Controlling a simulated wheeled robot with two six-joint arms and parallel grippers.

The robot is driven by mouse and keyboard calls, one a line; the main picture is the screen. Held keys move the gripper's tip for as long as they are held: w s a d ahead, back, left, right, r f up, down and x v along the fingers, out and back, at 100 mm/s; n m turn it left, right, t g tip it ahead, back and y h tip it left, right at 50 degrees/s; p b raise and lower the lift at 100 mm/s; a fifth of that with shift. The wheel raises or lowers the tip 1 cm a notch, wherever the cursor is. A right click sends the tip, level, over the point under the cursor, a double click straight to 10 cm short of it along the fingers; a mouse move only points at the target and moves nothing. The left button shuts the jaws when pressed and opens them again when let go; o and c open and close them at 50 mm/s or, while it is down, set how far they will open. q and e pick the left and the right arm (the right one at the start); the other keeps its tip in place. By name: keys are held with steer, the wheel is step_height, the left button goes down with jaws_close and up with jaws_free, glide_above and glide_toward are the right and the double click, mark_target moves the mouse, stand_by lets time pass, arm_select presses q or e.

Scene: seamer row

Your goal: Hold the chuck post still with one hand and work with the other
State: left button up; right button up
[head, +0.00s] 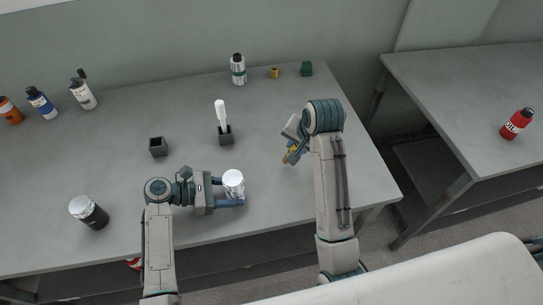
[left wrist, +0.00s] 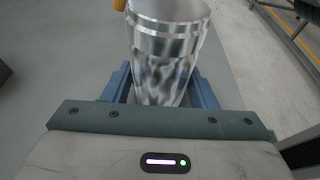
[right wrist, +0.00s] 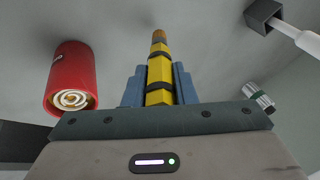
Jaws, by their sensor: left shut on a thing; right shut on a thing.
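A shiny metal cylinder, apparently the chuck post (head: 233,182), stands upright near the table's front edge. My left gripper (head: 230,196) is shut on it, with blue fingers on both sides; the cylinder (left wrist: 167,45) fills the upper middle of the left wrist view. My right gripper (head: 292,153) is shut on a yellow-and-black tool (right wrist: 160,80) with a brownish tip, held above the table to the right of the post and apart from it. In the head view my right arm hides part of this tool. The foot of the post is hidden.
A dark holder (head: 226,140) bears a white-handled tool (head: 221,112); an empty dark block (head: 158,147) is left of it. A red cylinder with a pale spiral end (right wrist: 71,78) shows in the right wrist view.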

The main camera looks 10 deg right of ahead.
stand_by(0.4)
arm_select(q)
steer(key=o, duration=0.8)
steer(key=shift+o, duration=0.2)
